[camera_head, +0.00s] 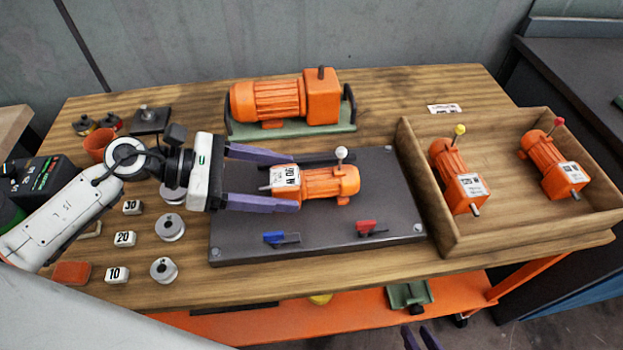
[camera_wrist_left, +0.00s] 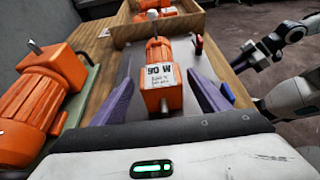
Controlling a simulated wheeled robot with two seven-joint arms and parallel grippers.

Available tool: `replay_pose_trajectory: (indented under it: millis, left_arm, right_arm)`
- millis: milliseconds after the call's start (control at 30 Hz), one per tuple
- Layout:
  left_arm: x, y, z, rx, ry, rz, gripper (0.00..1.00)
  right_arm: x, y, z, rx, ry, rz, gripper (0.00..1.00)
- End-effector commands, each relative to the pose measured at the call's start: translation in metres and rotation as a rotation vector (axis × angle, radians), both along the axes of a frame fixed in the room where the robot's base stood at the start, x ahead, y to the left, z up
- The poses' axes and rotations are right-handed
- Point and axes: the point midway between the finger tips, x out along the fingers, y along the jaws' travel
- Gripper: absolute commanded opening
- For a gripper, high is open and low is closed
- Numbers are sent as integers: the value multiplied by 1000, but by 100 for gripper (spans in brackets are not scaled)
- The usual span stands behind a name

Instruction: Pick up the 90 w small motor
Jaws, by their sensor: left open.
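The 90 W small motor (camera_head: 330,183) is orange with a white label and a white-knobbed lever. In the left wrist view the gripper (camera_wrist_left: 163,95) shows gaps between both fingers and the motor. My right gripper (camera_head: 421,339) shows only its purple fingertips, apart, at the bottom edge; nothing shows between them.
A bigger orange motor (camera_head: 275,100) sits on a green base behind the plate. A wooden tray (camera_head: 425,205) at right holds two orange motors (camera_head: 457,175) (camera_head: 553,165). Blue (camera_head: 280,238) and red (camera_head: 370,228) clamps sit on the plate's front. Number blocks and discs lie left.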

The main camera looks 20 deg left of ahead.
Motion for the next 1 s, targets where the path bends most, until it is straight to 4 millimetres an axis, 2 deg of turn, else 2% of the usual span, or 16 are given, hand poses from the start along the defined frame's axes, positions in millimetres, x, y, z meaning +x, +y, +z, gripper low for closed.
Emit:
replay_pose_trajectory:
  millis: [167,500,767,800,867,1000]
  left_arm:
    - [5,-13,-4,-2,0,0,69]
    - [20,-52,-19,-5,2,2,69]
    - [21,-56,-22,-2,0,3,69]
    - [21,-56,-22,-2,1,2,67]
    - [21,-56,-22,-2,1,2,57]
    - [21,-55,-22,-3,1,2,33]
  right_arm:
    - [0,-1,3,-2,1,-1,23]
    - [-3,-5,9,-4,7,-8,23]
    - [-3,-5,8,-4,6,-9,23]
    - [-2,-5,9,-4,6,-9,23]
    - [-2,-5,9,-4,6,-9,23]
    - [-2,-5,8,-4,5,-9,23]
